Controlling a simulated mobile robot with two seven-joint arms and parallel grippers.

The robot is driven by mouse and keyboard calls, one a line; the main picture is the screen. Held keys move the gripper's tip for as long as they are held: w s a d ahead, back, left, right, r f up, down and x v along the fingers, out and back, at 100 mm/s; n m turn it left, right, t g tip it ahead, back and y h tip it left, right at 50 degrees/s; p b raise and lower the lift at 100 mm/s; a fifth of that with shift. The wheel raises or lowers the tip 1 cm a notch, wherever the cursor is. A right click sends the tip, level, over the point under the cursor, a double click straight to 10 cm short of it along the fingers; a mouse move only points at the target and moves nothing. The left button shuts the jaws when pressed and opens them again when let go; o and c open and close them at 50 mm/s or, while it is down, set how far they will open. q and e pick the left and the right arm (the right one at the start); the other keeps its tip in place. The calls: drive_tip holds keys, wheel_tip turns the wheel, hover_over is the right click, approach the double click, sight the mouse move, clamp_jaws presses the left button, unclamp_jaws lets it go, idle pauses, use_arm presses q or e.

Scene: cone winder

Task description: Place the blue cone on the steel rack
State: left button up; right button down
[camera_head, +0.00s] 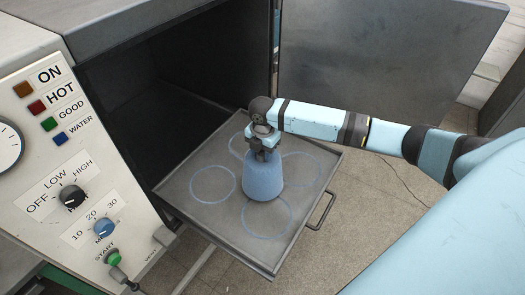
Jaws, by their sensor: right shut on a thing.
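The blue cone (263,180) stands upright near the middle of the steel rack (197,212), a flat grey tray with several blue circles marked on it. My right gripper (262,150) is above the cone and shut on its narrow top. The cone's base appears at the tray surface, between the marked circles; I cannot tell whether it touches. The left and front circles are clear. The back and right circles are partly hidden by my right arm and the cone. My left gripper is not in view.
The rack is pulled out of a dark open chamber (160,100), with a handle (322,211) at its right edge. The open door (390,60) stands behind my right arm. A control panel (70,160) with lights, knobs and a green start button is at the left.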

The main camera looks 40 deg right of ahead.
drive_tip(key=shift+w+f, duration=0.1)
drive_tip(key=shift+f, duration=0.15)
drive_tip(key=c, duration=0.6)
unclamp_jaws()
drive_tip(key=shift+c, duration=0.2)
